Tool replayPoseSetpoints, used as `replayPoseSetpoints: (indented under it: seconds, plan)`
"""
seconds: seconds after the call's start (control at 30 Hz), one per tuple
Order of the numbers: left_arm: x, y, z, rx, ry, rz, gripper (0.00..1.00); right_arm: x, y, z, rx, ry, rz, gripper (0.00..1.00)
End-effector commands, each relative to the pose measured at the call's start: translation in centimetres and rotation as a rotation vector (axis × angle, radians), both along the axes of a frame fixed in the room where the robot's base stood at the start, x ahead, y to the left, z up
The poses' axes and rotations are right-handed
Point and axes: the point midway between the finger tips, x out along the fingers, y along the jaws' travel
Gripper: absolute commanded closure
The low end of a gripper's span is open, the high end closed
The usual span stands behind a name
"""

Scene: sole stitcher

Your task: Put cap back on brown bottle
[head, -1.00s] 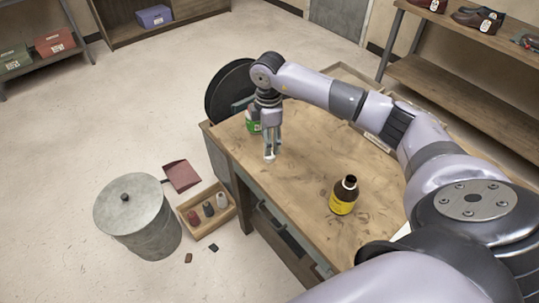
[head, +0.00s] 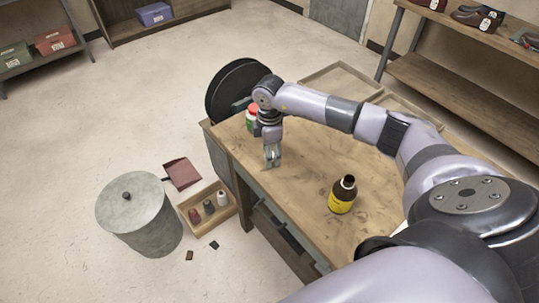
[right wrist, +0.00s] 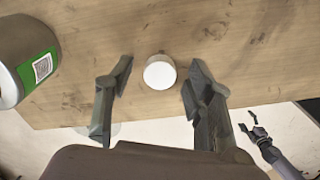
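The brown bottle (head: 343,195), with a yellow label and an open dark neck, stands upright on the wooden workbench (head: 310,165). The white round cap (right wrist: 159,73) lies between the spread fingers of my right gripper (right wrist: 160,82) in the right wrist view, with a gap on both sides. In the head view my right gripper (head: 271,163) is low over the bench, left of the bottle, and hides the cap. My left gripper (right wrist: 252,127) shows small at the lower right of the wrist view, apparently with fingers apart, away from the bench.
A green-labelled container with a red top (head: 252,117) stands close behind my right gripper; its side (right wrist: 24,62) fills the wrist view's left edge. A black wheel (head: 236,90) is at the bench's far end. Shallow trays (head: 342,80) lie along the back.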

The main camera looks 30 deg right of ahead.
Motion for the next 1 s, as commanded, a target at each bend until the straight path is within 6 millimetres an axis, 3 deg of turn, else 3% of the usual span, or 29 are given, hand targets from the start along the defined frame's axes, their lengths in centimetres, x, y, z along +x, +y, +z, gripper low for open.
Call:
replayPoseSetpoints:
  seconds: [0.43,0.77,1.0]
  plan:
    - [0.0,0.1,0.0,0.001,0.000,-0.001,0.23,0.0,0.0,0.0,0.000,0.000,0.000,0.82]
    - [0.0,0.1,0.0,0.001,-0.001,-0.001,0.23,0.0,0.0,0.2,0.000,-0.001,0.000,0.83]
    - [0.1,0.1,-0.3,0.001,-0.001,-0.001,0.23,0.1,-0.1,2.4,-0.001,-0.004,0.001,0.83]
